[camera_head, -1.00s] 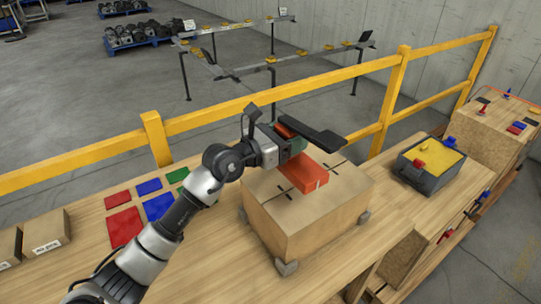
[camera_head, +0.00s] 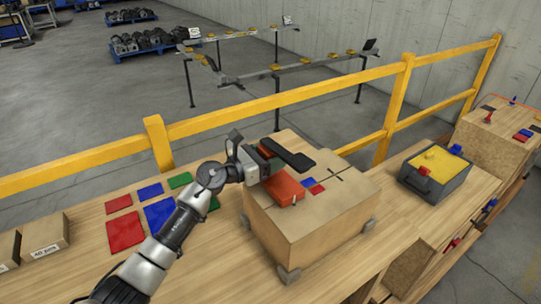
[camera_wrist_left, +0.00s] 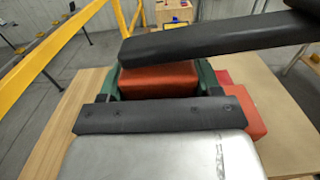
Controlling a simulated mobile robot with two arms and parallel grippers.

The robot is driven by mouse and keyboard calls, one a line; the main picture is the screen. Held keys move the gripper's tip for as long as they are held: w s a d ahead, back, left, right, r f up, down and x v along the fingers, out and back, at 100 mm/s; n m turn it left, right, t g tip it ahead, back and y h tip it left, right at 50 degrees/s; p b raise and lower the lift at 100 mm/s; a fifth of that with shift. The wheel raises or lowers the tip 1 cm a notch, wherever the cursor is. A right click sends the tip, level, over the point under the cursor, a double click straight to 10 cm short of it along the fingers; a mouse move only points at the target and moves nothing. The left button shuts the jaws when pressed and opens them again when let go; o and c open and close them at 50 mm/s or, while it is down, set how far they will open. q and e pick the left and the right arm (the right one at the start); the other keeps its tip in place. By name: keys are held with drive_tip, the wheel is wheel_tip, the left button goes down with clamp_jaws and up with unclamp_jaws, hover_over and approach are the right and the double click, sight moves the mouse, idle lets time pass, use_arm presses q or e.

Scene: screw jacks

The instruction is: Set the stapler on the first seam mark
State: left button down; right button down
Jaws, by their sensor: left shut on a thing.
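The stapler (camera_head: 282,189) has an orange-red body and a long black lever. My left gripper (camera_head: 254,166) is shut on it at the left part of the carton's top. The stapler also shows in the left wrist view (camera_wrist_left: 158,82), between the green-sided fingers. I cannot tell whether its base touches the carton. The cardboard carton (camera_head: 310,232) stands on the bench. A dark cross-shaped seam mark (camera_head: 336,174) shows on the far right of its top. Any mark under the stapler is hidden. My right gripper is not in view.
A small blue patch (camera_head: 307,183) and a red patch (camera_head: 317,189) lie on the carton beside the stapler. A grey bin with yellow contents (camera_head: 436,165) stands to the right. Coloured squares (camera_head: 125,230) lie at left. A yellow railing (camera_head: 285,98) runs behind the bench.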

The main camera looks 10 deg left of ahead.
use_arm(q)
drive_tip(key=shift+r, duration=0.2)
drive_tip(key=shift+f, duration=0.15)
drive_tip(key=c, duration=0.6)
unclamp_jaws()
drive_tip(key=shift+f, duration=0.15)
drive_tip(key=o, duration=0.4)
drive_tip(key=shift+s, duration=0.15)
drive_tip(key=b+v, duration=0.3)
drive_tip(key=v, duration=0.9)
drive_tip(key=shift+r, duration=0.2)
